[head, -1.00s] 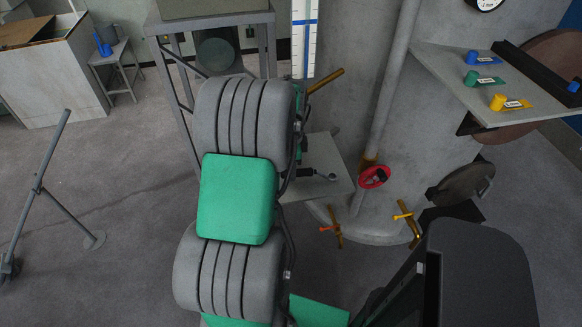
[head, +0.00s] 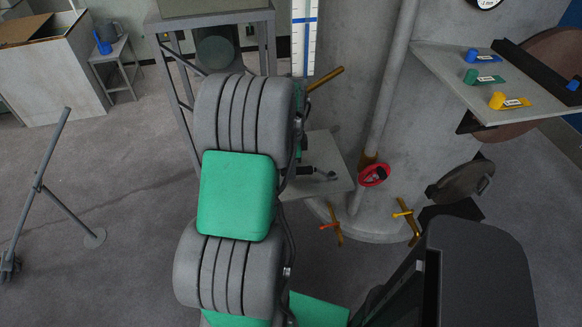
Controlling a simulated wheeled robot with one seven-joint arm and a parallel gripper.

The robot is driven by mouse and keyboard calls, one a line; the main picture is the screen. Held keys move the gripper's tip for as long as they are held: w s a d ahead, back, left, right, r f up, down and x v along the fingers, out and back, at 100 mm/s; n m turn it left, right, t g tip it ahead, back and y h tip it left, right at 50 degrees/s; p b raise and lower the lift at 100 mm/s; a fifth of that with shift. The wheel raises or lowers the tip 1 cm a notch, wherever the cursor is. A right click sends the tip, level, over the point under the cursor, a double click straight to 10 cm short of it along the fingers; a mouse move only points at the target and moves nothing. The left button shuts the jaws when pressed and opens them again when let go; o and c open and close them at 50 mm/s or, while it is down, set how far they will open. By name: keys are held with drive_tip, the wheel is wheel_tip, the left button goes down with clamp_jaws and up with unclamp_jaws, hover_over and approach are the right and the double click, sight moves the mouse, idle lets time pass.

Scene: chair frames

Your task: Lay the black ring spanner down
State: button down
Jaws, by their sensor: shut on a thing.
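My gripper (head: 306,172) is mostly hidden behind my grey and green arm links. Only a dark bit of it shows at the arm's right edge, shut on the spanner's near end. The rest of the spanner is hidden.
A red ring-shaped thing (head: 373,174) and yellow-handled valves (head: 403,213) sit right of the shelf, by a thick concrete column (head: 345,110). A brass-coloured bar (head: 326,78) juts out above. A side shelf (head: 480,105) holds blue, green and yellow pieces.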

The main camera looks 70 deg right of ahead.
drive_tip(key=shift+f, duration=0.1)
drive_tip(key=c, duration=1.1)
unclamp_jaws()
drive_tip(key=shift+o, duration=0.4)
drive_tip(key=shift+o, duration=1.3)
drive_tip(key=shift+r+p, duration=1.05)
drive_tip(key=shift+r, duration=0.45)
drive_tip(key=shift+r+p, duration=2)
drive_tip(key=shift+r, duration=1)
